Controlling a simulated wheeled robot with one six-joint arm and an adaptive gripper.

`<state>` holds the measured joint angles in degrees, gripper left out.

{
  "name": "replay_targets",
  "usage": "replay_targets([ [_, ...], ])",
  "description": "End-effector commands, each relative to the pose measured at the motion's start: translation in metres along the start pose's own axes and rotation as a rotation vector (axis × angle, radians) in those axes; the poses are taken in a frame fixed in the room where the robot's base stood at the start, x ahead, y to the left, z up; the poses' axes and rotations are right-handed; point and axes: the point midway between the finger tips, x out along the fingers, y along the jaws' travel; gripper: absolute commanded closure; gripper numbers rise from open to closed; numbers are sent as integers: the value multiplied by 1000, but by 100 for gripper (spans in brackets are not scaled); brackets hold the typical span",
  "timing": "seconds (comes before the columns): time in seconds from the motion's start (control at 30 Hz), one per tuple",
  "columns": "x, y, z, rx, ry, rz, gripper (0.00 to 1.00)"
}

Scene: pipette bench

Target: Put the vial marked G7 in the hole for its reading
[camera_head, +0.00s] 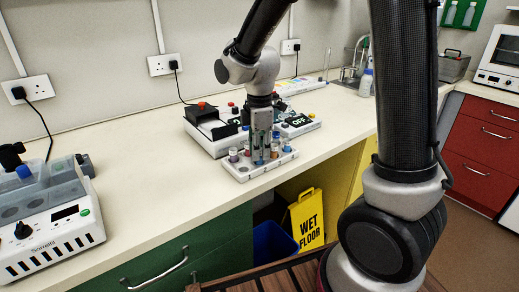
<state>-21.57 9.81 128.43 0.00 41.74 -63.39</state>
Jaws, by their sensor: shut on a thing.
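My gripper (263,158) points down over a white vial rack (262,171) near the front edge of the bench. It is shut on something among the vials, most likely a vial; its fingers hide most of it. Several small vials with coloured caps stand in the rack on both sides of the fingers, one of them a vial at the left end (233,154) and one a vial at the right (286,148). No G7 mark can be read at this size. I cannot tell whether the held thing is still seated in the rack.
Behind the rack stands a white instrument (212,141) with a black part, red knobs and a display reading OFF. Another white device (55,240) with a clear cover stands at the left. The bench (140,170) between them is clear. A yellow wet floor sign (307,220) stands below the bench.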

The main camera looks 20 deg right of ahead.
Motion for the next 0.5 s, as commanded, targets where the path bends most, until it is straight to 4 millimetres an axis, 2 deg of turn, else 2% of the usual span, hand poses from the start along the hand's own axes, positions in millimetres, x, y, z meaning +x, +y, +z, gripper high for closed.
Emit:
replay_targets([
  [0.3, 7, 0, 0, 0, -1, -1, 100],
  [0.33, 7, 0, 0, 0, 0, -1, 75],
  [0.37, 6, 0, 0, 0, 0, -1, 72],
  [0.5, 6, 0, 0, 0, 0, 0, 72],
])
